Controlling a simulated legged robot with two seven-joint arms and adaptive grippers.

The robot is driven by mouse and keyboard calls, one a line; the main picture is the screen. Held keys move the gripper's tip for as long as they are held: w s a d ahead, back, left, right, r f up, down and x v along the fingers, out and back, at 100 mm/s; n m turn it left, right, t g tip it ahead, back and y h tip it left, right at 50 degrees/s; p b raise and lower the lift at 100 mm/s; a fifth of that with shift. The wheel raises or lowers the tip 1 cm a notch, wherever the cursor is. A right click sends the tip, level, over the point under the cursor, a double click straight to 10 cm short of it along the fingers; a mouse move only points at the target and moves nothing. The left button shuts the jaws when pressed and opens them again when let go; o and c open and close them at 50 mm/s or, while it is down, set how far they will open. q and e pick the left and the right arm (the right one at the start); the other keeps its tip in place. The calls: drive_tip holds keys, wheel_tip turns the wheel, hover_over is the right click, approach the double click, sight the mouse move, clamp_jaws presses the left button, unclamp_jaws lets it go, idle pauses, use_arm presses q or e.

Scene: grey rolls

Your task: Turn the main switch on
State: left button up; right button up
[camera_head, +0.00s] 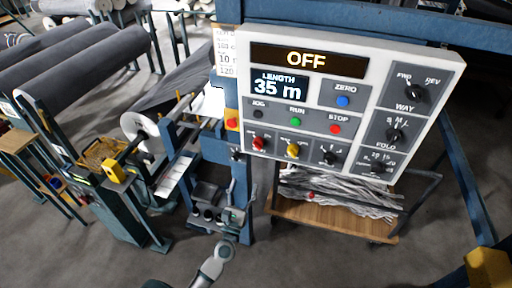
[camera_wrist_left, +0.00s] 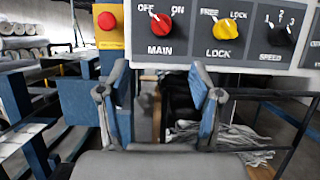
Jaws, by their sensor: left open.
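The main switch (camera_head: 259,143) is a red knob at the lower left of the white control panel (camera_head: 345,48). In the left wrist view the main switch (camera_wrist_left: 160,24) sits above the label MAIN, between the marks OFF and ON, and its pointer leans left toward OFF. The panel's display (camera_head: 306,60) reads OFF. My left gripper (camera_head: 241,190) is open and empty, below the panel in the head view. In the left wrist view its two fingers (camera_wrist_left: 160,92) stand apart, below the main switch and not touching it. My right gripper is not in view.
A yellow lock knob (camera_wrist_left: 224,27) and a black speed knob (camera_wrist_left: 280,35) are right of the main switch. A red button on a yellow box (camera_wrist_left: 107,21) is to its left. A wooden cart (camera_head: 335,220) stands below the panel. Grey rolls (camera_head: 80,70) lie at left.

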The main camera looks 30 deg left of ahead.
sight(257, 148)
use_arm(q)
drive_tip(key=p+x, duration=0.4)
drive_tip(key=x, duration=1)
drive_tip(key=shift+w+d, duration=0.15)
drive_tip(key=shift+w+r, duration=0.1)
drive_tip(key=shift+w, duration=0.3)
drive_tip(key=shift+c, duration=0.2)
drive_tip(key=c, duration=1.1)
